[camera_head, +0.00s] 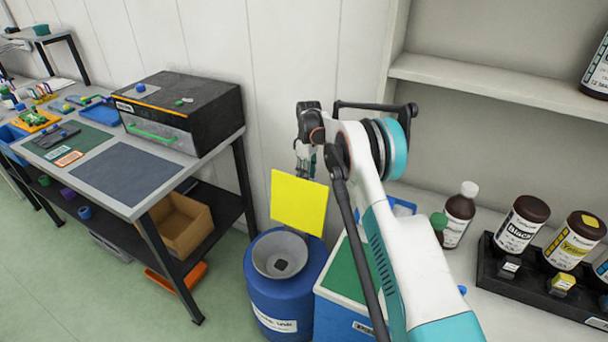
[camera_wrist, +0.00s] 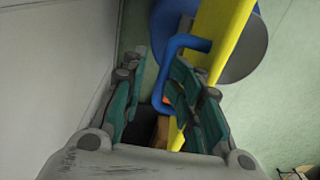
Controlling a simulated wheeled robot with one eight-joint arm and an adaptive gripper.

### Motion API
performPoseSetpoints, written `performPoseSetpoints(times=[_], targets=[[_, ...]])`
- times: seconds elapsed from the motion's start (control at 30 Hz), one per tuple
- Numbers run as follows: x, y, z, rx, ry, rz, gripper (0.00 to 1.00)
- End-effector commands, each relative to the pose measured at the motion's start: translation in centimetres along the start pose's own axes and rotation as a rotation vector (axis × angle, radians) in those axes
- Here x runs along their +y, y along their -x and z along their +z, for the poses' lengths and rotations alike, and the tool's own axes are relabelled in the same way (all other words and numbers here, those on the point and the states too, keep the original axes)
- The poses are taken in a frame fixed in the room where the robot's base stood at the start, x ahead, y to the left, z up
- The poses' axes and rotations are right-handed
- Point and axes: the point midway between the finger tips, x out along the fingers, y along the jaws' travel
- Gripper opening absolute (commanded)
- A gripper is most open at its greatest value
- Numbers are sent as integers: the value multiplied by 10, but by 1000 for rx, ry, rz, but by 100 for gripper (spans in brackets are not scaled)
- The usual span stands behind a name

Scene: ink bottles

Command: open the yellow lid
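The yellow lid (camera_head: 299,203) stands steeply upright above the grey funnel (camera_head: 280,256) of a blue drum (camera_head: 272,297), so the funnel's mouth is uncovered. In the wrist view the lid (camera_wrist: 218,38) shows nearly edge-on, with a blue handle (camera_wrist: 162,78) on its side. My gripper (camera_head: 306,168) is behind the lid's upper edge, its fingertips partly hidden. In the wrist view my gripper (camera_wrist: 159,60) has its fingers apart on either side of the handle, with a narrow gap at the left finger.
A blue box with a green top (camera_head: 345,275) stands right beside the drum. Brown bottles (camera_head: 521,225) stand in a black rack (camera_head: 530,285) at the right. A workbench (camera_head: 140,200) is at the left. The wall is close behind the drum.

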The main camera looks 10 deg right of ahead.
Motion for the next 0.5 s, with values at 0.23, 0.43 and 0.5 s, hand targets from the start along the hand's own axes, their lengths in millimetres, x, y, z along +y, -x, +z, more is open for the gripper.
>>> performPoseSetpoints(times=[0.23,0.43,0.5], targets=[[3,-20,3,-1,-3,6,31],[3,-19,4,-3,-3,3,43],[4,-19,5,-3,-4,4,46]])
